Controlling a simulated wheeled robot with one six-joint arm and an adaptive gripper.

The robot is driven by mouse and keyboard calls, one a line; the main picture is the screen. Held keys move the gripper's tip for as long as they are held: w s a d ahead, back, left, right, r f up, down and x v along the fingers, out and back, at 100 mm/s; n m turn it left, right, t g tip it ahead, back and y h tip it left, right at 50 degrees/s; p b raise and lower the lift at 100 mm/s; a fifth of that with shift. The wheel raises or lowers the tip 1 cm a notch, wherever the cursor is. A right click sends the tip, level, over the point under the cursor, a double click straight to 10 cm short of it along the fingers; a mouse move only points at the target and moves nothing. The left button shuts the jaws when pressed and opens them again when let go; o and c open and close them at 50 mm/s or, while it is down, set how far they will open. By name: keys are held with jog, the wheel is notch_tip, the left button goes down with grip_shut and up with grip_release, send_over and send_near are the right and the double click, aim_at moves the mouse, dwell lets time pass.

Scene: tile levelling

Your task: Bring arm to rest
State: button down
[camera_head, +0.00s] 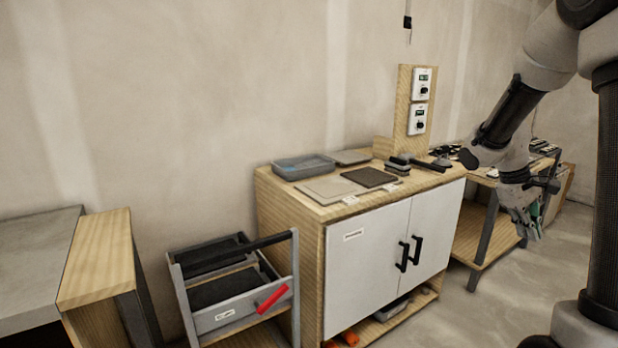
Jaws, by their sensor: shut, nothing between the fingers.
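My gripper (537,236) hangs below the wrist and points down, in front of the far workbench (467,245). Its fingers are shut with nothing between them. It is clear of the cabinet top and touches nothing that I can see.
Tiles (328,189), a blue-grey tray (303,166) and tools lie on the cabinet top. Two control boxes (421,83) hang on an upright board. Open floor (500,300) lies below my gripper.

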jog(key=s+a+r+m+t+y, duration=0.1)
jog(key=s+a+r+t+y, duration=0.1)
jog(key=s+a+r, duration=0.3)
jog(key=s+a+r+m+t+y, duration=0.2)
jog(key=s+a+r, duration=0.3)
jog(key=s+a, duration=0.6)
jog(key=s+t+y, duration=0.1)
jog(key=s, duration=0.3)
jog(key=shift+r+t, duration=0.3)
